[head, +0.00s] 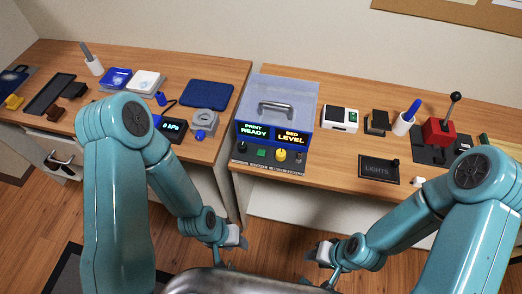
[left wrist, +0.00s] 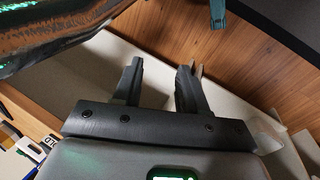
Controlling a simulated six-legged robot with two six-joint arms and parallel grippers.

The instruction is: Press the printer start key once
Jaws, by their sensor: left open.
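The printer (head: 276,112) is a blue box with a clear lid and a grey handle, on the right-hand desk. Its displays read "PRINT READY" (head: 254,131) and "BED LEVEL" (head: 291,137). Below them its front strip has a green key (head: 262,153), a yellow knob (head: 281,155) and dark controls. Which one is the start key is not readable. My left gripper (head: 232,244) is low in front of the desks, below and apart from the printer. In the left wrist view its jaws (left wrist: 160,84) are open and empty. My right gripper (head: 317,256) is low in front too; its jaw opening is unclear.
A black "LIGHTS" panel (head: 379,169), a white box with a green button (head: 340,118) and a red lever unit (head: 438,131) stand right of the printer. A "0 kPa" gauge (head: 172,128) and a grey ring fixture (head: 205,122) stand left. A gap separates the two desks.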

